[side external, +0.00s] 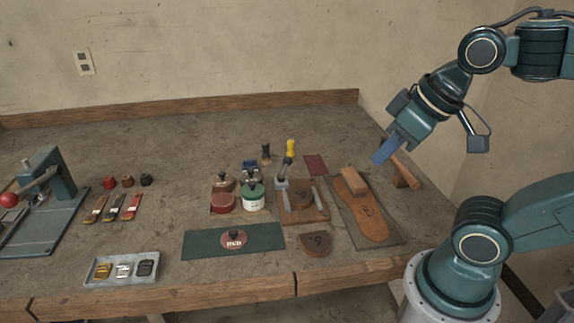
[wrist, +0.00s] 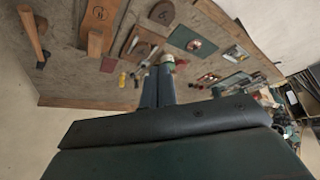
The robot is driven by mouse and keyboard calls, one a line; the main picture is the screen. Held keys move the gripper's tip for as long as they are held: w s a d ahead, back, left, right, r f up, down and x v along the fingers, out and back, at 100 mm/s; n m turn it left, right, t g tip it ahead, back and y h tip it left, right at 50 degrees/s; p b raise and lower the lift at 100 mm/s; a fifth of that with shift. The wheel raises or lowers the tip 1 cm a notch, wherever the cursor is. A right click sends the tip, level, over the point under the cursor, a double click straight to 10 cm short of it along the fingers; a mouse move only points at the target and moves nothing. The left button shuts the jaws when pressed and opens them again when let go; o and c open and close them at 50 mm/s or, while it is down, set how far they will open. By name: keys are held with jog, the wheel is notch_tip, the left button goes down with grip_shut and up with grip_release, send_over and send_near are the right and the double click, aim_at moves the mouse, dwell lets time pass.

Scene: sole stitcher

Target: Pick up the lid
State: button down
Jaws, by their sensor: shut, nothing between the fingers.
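A round reddish-brown disc with a dark knob and pale lettering, which looks like the lid (side external: 233,239), lies on a dark green mat (side external: 267,236) near the front edge of the bench. The disc also shows small in the wrist view (wrist: 194,44). Knobbed tops also show on the jars behind it, among them a green-topped white jar (side external: 253,199). My gripper (side external: 379,160) is shut and empty. It is raised above the right side of the bench, well to the right of and behind the disc. Its shut fingers (wrist: 157,76) also show in the wrist view.
A shoe sole (side external: 370,222) on a dark board and a wooden-handled hammer (side external: 404,175) lie near my gripper. A grey tray (side external: 99,276) and a green press (side external: 60,174) are at left.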

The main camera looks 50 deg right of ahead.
jog(key=c, duration=2.2)
grip_release()
jog(key=shift+c, duration=2.2)
grip_release()
jog(key=w+a+f, duration=0.6)
jog(key=w, duration=0.4)
jog(key=w+a+f+g, duration=0.1)
jog(key=w+a+f, duration=0.5)
jog(key=w, duration=0.5)
send_over(233, 233)
jog(key=s, duration=0.2)
jog(key=shift+s+f, duration=0.15)
jog(key=shift+f, duration=3.8)
